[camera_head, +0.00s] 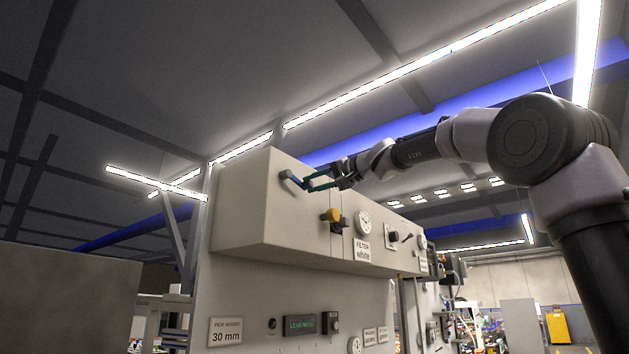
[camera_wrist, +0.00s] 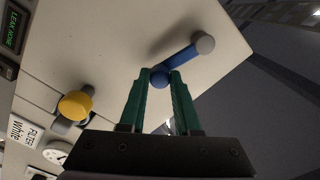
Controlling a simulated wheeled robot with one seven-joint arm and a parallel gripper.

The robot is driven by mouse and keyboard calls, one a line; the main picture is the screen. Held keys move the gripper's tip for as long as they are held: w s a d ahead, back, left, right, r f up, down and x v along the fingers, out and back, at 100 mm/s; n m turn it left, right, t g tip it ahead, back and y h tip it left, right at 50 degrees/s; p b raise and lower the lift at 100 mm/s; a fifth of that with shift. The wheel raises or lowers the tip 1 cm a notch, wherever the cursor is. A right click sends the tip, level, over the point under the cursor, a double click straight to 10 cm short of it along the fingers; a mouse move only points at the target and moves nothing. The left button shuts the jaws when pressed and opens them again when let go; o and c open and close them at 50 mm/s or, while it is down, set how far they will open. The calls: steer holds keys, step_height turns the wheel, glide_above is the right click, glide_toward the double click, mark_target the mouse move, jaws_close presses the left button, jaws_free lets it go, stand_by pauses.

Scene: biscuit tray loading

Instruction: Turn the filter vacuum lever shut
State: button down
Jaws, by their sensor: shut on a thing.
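A blue lever (camera_head: 293,180) sits on the upper left part of the pale cabinet's front face. In the wrist view the blue lever (camera_wrist: 181,60) runs from a grey round end at upper right down to a blue round end at lower left. My gripper (camera_head: 308,181) reaches it from the right. In the wrist view the green fingers of my gripper (camera_wrist: 160,75) are shut on the blue round end, one on each side. No label for this lever is readable.
A yellow knob (camera_head: 332,214) sticks out below and right of the lever; it also shows in the wrist view (camera_wrist: 75,105). A gauge (camera_head: 363,222) and a "FILTER white" plate (camera_head: 362,250) are farther right. The cabinet (camera_head: 240,205) face is bare left of the lever.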

steer(key=s+a+f+m, duration=0.4)
steer(key=s+f+m, duration=0.1)
steer(key=m, duration=1)
steer(key=shift+s, duration=0.1)
stand_by(0.6)
steer(key=c, duration=0.6)
jaws_free()
steer(key=v, duration=1)
steer(key=shift+s+d, duration=0.25)
steer(key=shift+d, duration=0.05)
